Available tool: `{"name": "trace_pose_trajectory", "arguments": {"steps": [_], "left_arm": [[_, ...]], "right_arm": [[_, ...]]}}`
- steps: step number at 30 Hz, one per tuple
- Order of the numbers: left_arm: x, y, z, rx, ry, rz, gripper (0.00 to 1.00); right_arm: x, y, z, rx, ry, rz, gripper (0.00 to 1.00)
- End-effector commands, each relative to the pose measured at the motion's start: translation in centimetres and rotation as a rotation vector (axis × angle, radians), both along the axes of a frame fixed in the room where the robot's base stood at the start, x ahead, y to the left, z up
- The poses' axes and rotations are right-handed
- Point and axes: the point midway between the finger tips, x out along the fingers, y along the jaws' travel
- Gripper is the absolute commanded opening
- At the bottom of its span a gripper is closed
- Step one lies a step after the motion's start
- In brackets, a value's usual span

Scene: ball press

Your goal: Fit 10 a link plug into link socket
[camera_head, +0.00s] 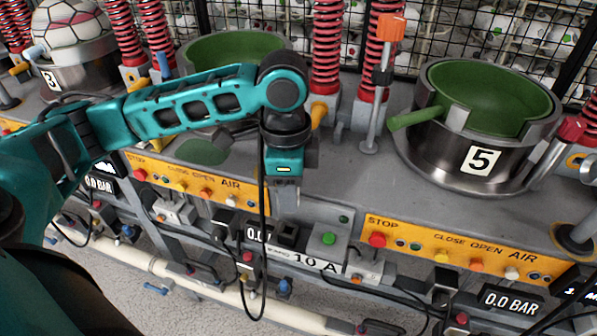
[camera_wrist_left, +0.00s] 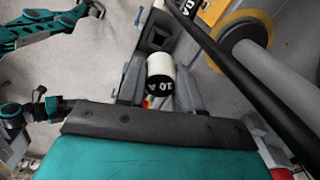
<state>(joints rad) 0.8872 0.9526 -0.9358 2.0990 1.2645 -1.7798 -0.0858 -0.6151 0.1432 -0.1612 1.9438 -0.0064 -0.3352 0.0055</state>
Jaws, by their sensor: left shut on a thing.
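My left gripper (camera_head: 285,200) points down in front of the bench, above the panel with the "10 A" label (camera_head: 315,261). In the left wrist view, it (camera_wrist_left: 154,98) is shut on a white and black cylindrical link plug (camera_wrist_left: 161,76) marked "10 A". The plug cannot be made out in the head view. A dark square opening, apparently the link socket (camera_head: 288,233), lies just below the fingertips in the head view. It also shows beyond the plug in the left wrist view (camera_wrist_left: 158,38). The plug looks apart from it.
A black cable (camera_head: 262,225) hangs in a loop beside the gripper and crosses the left wrist view. A green button (camera_head: 329,239) sits right of the socket. Orange control panels (camera_head: 465,250) line the bench front. Press pot 5 (camera_head: 480,130) stands at right.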

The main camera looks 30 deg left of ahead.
Motion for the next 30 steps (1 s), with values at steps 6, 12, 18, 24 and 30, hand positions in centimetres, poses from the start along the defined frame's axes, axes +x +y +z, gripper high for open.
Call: {"name": "trace_pose_trajectory", "arguments": {"steps": [6, 12, 18, 24, 30], "left_arm": [[0.0, 0.0, -0.1, 0.0, 0.0, 0.001, 0.04], [-0.1, 0.1, -0.4, -0.001, 0.004, 0.001, 0.04], [-0.1, 0.1, -1.9, -0.001, 0.005, 0.002, 0.04], [-0.1, 0.1, -3.6, -0.001, 0.004, 0.003, 0.04], [0.0, 0.1, -4.1, -0.001, 0.003, 0.002, 0.04]], "right_arm": [[-0.8, 0.0, -0.6, -0.002, 0.02, 0.0, 0.38], [-0.8, 0.0, -0.7, -0.001, 0.02, 0.001, 0.38], [-0.8, 0.0, -0.8, -0.001, 0.02, 0.001, 0.38], [-0.7, 0.0, -0.8, 0.0, 0.017, 0.001, 0.38], [-0.4, 0.1, -0.7, 0.0, 0.012, 0.002, 0.38]]}}
